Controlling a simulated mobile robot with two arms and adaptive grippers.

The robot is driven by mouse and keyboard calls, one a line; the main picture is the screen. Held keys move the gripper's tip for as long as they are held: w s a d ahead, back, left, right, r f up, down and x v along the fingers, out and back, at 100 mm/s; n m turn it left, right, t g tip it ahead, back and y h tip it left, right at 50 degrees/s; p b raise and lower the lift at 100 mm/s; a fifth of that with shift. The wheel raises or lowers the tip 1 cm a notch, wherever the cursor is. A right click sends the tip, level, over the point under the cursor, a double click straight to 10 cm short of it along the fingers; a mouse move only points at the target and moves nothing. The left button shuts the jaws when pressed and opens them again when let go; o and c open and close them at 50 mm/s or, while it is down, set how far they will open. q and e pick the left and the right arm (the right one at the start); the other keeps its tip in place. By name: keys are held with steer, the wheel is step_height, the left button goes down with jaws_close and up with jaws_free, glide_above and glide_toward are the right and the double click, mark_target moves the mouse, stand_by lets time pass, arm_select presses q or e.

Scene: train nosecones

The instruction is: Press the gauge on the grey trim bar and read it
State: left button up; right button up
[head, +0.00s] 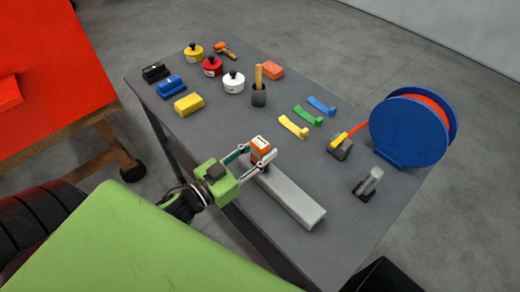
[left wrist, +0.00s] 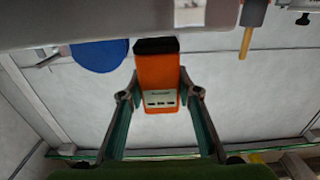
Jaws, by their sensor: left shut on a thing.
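The gauge (head: 261,148) is a small orange block with a pale face, upright at the far end of the grey trim bar (head: 292,200). The bar lies flat near the table's near edge. My left gripper (head: 257,158) is shut on the gauge's sides. In the left wrist view the picture is upside down; the gauge (left wrist: 157,72) shows its dark foot against a grey surface, seemingly the bar (left wrist: 90,26). I cannot tell whether it presses firmly. A pale panel with dark marks is visible, too small to read. My right gripper is out of view.
On the dark table (head: 215,140) stand a blue reel (head: 405,130), a grey upright piece (head: 369,181), a cup with a stick (head: 259,95) and colored clips (head: 293,127). Several blocks and round knobbed pots fill the far left. An orange board (head: 55,45) stands left.

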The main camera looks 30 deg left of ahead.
mark_target(260, 142)
arm_select(q)
steer(key=shift+f, duration=0.25)
steer(key=shift+f+b, duration=0.25)
steer(key=shift+b, duration=0.05)
steer(key=shift+f, duration=0.2)
stand_by(1.2)
steer(key=shift+s+f, duration=0.1)
steer(key=shift+f, duration=0.05)
stand_by(0.5)
steer(key=shift+p, duration=0.35)
step_height(260, 142, up, 8)
steer(key=p, duration=0.7)
steer(key=shift+f, duration=0.15)
stand_by(1.0)
